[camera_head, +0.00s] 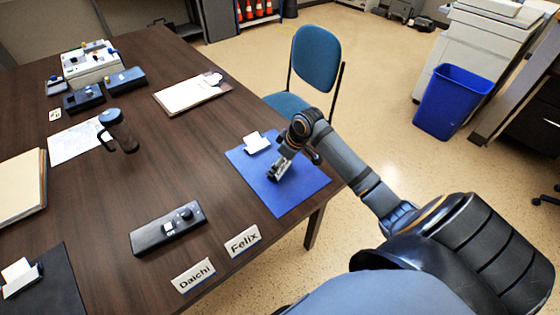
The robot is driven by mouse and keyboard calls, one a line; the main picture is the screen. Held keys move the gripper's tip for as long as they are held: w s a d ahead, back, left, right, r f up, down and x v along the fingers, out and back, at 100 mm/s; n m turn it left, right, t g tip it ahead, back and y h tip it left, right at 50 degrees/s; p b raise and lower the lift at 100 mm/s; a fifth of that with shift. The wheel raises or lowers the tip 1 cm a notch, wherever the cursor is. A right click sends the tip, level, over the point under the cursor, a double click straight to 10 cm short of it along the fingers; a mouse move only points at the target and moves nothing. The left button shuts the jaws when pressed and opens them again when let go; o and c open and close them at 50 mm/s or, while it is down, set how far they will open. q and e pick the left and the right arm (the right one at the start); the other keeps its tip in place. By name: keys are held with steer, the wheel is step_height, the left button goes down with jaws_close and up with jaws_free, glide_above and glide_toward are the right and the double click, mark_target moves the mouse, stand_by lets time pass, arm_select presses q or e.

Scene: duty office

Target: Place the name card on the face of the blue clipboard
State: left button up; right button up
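The blue clipboard (300,197) lies flat near the table's right edge, with a pale clip (257,142) at its far end. Two white name cards stand near the table's front edge: one reads "Felix" (243,241), the other "Daichi" (194,275). Both are nearer than the blue clipboard and apart from it. My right gripper (275,176) points down over the blue clipboard's middle. Its fingers are small and seen from behind, so I cannot tell whether they are open or touch the board. My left gripper is out of view.
A dark control box (168,230) lies left of the cards. A blue chair (316,58) stands beyond the right edge.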

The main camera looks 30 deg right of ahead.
steer(key=shift+f, duration=0.1)
steer(key=o, duration=0.6)
steer(key=p+v, duration=0.1)
steer(key=v, duration=1.1)
steer(key=shift+p, duration=0.3)
